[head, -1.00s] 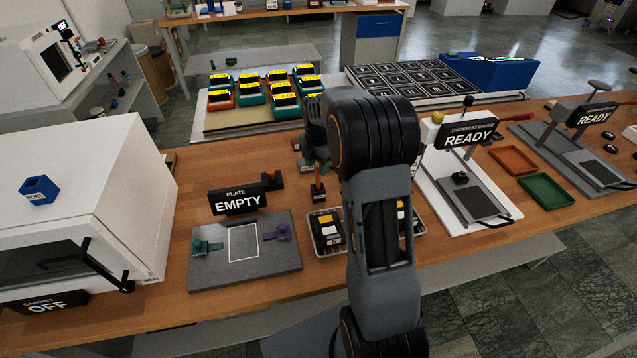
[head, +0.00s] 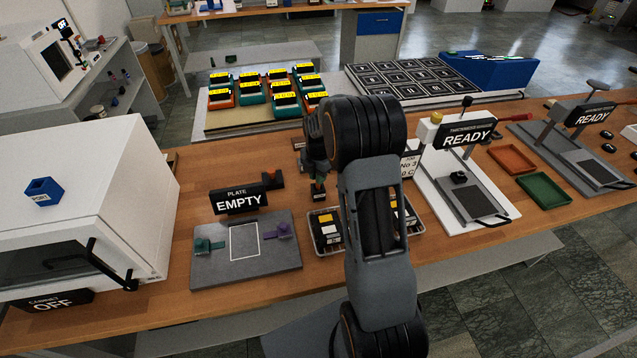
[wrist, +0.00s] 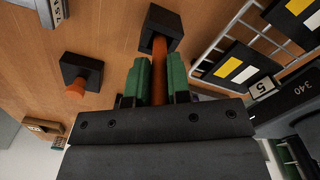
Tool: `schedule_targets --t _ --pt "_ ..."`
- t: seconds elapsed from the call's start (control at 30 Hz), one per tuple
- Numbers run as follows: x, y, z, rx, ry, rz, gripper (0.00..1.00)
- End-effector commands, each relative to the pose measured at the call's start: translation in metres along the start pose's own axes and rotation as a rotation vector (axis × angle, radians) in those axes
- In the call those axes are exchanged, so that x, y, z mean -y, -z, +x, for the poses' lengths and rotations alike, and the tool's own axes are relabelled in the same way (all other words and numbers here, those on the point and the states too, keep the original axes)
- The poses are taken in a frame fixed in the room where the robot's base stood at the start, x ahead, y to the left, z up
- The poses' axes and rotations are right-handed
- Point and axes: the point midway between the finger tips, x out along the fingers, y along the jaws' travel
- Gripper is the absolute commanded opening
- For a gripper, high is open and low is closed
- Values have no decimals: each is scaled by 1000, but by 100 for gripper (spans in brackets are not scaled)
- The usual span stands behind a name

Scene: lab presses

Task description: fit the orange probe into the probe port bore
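The orange probe (wrist: 159,72) stands in a black square holder (wrist: 160,25) in the wrist view. My gripper (wrist: 158,66) has its green fingers on either side of the probe, with no clear gap visible. Whether they press on it I cannot tell. In the head view my gripper (head: 318,178) is low over the holder (head: 318,195), and hides most of the probe. The blue probe port (head: 42,191), marked PORT, sits on top of the white cabinet at the left. Its bore shows as a dark opening in the top.
A second black block with an orange stub (wrist: 75,90) stands left of the holder. A wire tray (wrist: 215,45) with black, yellow and white items is close on the right. The grey plate (head: 273,263) lies in front, beside the EMPTY sign (head: 238,200).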

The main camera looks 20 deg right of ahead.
Motion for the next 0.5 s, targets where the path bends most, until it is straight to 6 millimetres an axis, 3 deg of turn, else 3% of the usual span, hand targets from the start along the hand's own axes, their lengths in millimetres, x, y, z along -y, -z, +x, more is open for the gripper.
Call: schedule_targets --t 0.17,0.5 --pt "0 0 0 0 0 0 0" --pt "0 0 -2 0 0 0 0"
